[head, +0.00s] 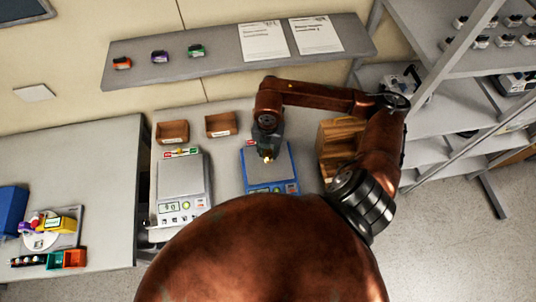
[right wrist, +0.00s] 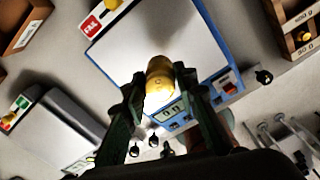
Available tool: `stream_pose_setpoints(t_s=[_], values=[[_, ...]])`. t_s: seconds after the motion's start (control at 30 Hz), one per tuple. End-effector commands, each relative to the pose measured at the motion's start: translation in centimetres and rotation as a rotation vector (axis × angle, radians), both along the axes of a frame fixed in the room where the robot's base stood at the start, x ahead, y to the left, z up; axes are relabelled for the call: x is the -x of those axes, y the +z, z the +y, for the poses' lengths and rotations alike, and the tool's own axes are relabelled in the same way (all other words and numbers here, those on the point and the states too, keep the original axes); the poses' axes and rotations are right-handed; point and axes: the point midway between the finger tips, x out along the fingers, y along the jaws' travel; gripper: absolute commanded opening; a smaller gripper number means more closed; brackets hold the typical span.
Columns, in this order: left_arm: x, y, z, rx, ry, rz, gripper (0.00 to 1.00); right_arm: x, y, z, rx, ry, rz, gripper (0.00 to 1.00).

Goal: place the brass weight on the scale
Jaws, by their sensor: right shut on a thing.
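The brass weight (right wrist: 160,82) is a small yellow cylinder held between the two fingers of my right gripper (right wrist: 160,95) in the right wrist view. It also shows as a small yellow spot in the head view (head: 267,157). My right gripper (head: 267,152) is over the pan of the blue-framed scale (head: 271,188). In the right wrist view the scale's pale plate (right wrist: 185,35) lies behind the weight; I cannot tell whether the weight touches it. A second, white scale (head: 181,190) stands to the left. My left gripper is not in view.
Two brown boxes (head: 172,132) (head: 221,124) sit behind the scales. A wooden weight rack (head: 336,150) stands close to the right of the blue scale, beside my right arm. A shelf (head: 228,60) runs along the wall above.

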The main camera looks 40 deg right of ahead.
Motion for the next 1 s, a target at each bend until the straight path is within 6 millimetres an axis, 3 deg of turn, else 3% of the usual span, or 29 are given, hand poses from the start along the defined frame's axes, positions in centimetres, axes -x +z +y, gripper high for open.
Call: stream_pose_setpoints(t_s=[0.3,0.63,0.67,0.9,1.0], values=[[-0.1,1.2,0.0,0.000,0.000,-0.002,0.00,-0.4,-3.4,-0.3,-0.001,-0.001,-0.001,0.00],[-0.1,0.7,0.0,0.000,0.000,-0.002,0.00,-0.4,-3.9,-0.3,0.000,-0.001,-0.001,0.00],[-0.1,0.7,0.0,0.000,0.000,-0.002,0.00,-0.4,-4.0,-0.3,0.000,-0.001,0.000,0.27],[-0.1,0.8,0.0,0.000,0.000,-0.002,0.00,-0.4,-3.9,-0.3,0.000,-0.001,0.000,0.44],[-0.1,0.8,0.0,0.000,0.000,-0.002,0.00,-0.4,-3.9,-0.3,0.000,-0.001,0.000,0.44]])
